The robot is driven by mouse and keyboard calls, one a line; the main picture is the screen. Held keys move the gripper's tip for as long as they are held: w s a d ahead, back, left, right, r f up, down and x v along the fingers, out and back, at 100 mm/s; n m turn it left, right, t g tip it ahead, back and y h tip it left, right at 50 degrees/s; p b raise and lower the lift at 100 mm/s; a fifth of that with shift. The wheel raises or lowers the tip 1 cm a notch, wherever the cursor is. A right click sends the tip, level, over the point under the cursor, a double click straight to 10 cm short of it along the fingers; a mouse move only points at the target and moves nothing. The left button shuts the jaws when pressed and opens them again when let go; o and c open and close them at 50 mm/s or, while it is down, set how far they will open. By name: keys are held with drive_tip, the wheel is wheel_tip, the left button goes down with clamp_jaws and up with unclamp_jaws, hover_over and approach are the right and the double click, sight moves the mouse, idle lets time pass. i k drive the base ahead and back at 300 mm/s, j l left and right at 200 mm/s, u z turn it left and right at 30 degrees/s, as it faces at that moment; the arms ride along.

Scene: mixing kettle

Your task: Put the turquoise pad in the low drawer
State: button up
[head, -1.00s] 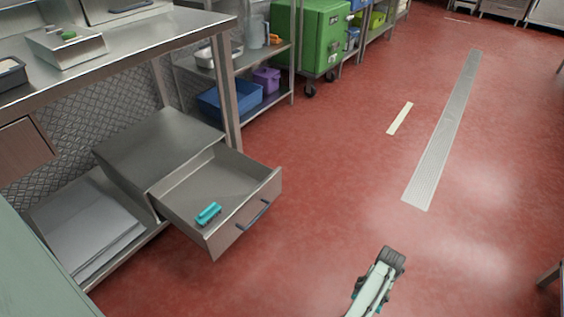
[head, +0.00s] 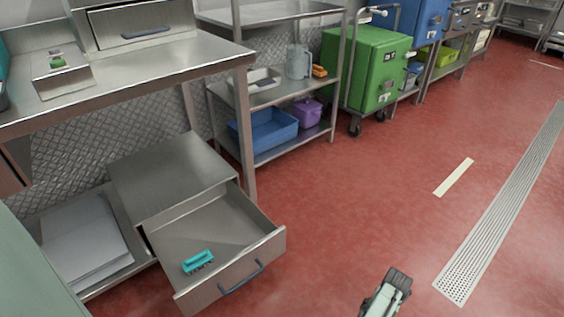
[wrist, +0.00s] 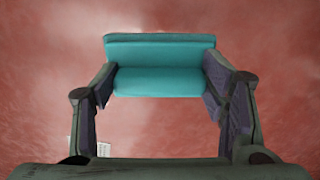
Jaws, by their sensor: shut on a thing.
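My gripper (wrist: 160,95) is shut on a turquoise pad (wrist: 160,65), whose ends lie between the two fingers in the wrist view, with only red floor behind it. In the head view my gripper (head: 397,277) is at the bottom edge, over the floor to the right of the low drawer; the pad is not visible there. The low drawer (head: 232,283) is pulled open under the steel table, with a dark blue handle on its front. A second turquoise thing (head: 198,261), small and block-shaped, lies inside the drawer near its front left.
The steel table (head: 150,75) stands above the drawer cabinet (head: 170,172). A shelf with a blue bin (head: 268,131) and a purple pot (head: 307,112) stands behind, beside a green cabinet (head: 365,68). The red floor right of the drawer is clear, with a drain grating (head: 505,205).

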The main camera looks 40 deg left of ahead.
sight(230, 244)
drive_tip(key=i+l+u, duration=0.2)
drive_tip(key=u, duration=0.3)
drive_tip(key=i+l+u, duration=0.45)
drive_tip(key=k+j, duration=0.1)
